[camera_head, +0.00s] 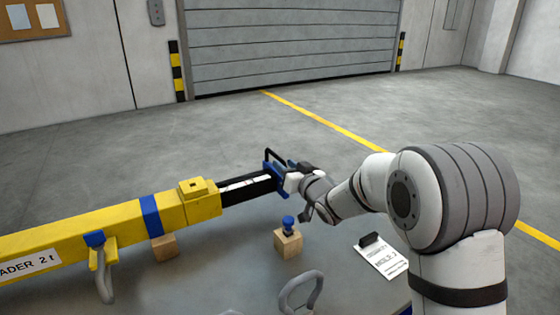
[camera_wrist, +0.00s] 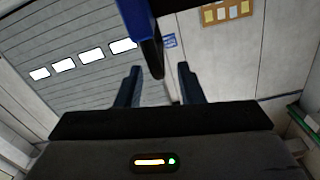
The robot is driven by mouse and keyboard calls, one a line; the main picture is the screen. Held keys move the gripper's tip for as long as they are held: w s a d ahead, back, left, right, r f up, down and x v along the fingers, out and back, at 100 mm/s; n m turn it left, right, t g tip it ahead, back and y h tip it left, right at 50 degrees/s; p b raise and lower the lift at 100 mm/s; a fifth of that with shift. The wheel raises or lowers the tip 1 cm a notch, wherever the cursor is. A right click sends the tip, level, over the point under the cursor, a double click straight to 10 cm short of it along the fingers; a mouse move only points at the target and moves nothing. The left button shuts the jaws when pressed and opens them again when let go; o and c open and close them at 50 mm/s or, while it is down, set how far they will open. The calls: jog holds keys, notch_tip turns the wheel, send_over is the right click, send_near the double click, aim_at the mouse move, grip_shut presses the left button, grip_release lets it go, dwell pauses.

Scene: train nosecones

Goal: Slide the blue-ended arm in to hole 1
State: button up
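The blue-ended arm (camera_head: 248,187) is a black bar with white marks. It sticks out of the right end of the yellow beam (camera_head: 120,222). Its blue end (camera_head: 277,175) carries a black handle (camera_head: 274,157). My gripper (camera_head: 300,182) is at the blue end in the head view, and the exact contact is hidden there. In the wrist view my gripper (camera_wrist: 160,85) has its two fingers apart. The black handle (camera_wrist: 152,55) shows between them, with gaps on both sides, below the blue part (camera_wrist: 136,14). I cannot make out hole numbers on the beam.
A blue-topped pin (camera_head: 288,222) stands on a wooden block (camera_head: 288,244) on the grey table (camera_head: 200,280). A white card (camera_head: 382,262), seemingly reading "HOLE 2", lies to its right. Grey shackles (camera_head: 302,291) lie in front. A blue-topped pin (camera_head: 95,239) sits on the beam's left part.

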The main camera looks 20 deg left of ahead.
jog(key=x, duration=0.5)
jog(key=shift+w+a, duration=0.25)
jog(key=shift+c, duration=0.4)
grip_shut()
